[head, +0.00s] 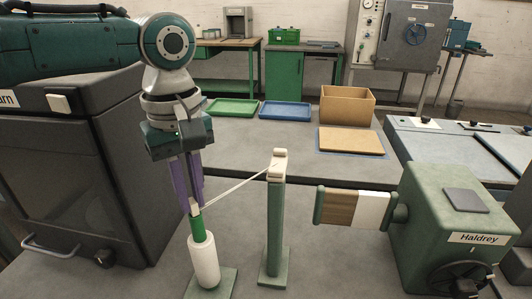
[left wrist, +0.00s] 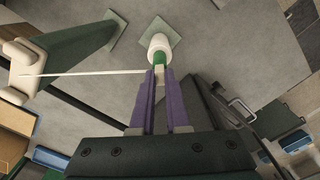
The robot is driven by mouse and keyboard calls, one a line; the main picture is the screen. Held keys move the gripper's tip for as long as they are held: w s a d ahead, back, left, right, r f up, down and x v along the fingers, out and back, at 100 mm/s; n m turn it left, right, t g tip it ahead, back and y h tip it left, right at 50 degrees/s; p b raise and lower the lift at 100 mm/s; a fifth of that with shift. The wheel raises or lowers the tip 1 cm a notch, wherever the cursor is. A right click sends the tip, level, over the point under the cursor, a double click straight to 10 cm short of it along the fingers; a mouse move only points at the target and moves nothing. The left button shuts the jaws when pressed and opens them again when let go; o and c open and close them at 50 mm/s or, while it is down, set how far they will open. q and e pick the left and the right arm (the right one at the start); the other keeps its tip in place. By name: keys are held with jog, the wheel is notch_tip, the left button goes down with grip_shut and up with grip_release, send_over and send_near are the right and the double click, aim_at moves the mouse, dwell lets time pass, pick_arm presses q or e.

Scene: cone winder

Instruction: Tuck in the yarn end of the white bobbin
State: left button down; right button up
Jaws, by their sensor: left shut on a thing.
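The white bobbin (head: 204,262) stands upright on a green base plate (head: 224,281), with a green core (head: 198,225) rising out of its top. It also shows in the left wrist view (left wrist: 159,42). My left gripper (head: 194,206), with purple fingers, points down just above the core. It is shut on a small white yarn end (left wrist: 159,72), which sits at the fingertips by the core's top. I cannot tell whether it touches the core. White yarn (head: 238,185) runs taut from the fingertips to the head of a green post (head: 274,228). My right gripper is not in view.
A green winder (head: 437,222) marked Haldrey, with a brown and white roll (head: 356,208), stands right of the post. A dark cabinet (head: 60,185) stands close on the left. Green and blue trays (head: 291,112) and a cardboard box (head: 347,105) lie farther back.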

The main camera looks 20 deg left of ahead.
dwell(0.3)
pick_arm(q)
jog(key=c, duration=0.8)
grip_release()
jog(key=shift+c, duration=0.2)
jog(key=shift+o, duration=0.3)
jog(key=o, duration=0.4)
notch_tip(320, 180, up, 7)
jog(key=p, duration=0.9)
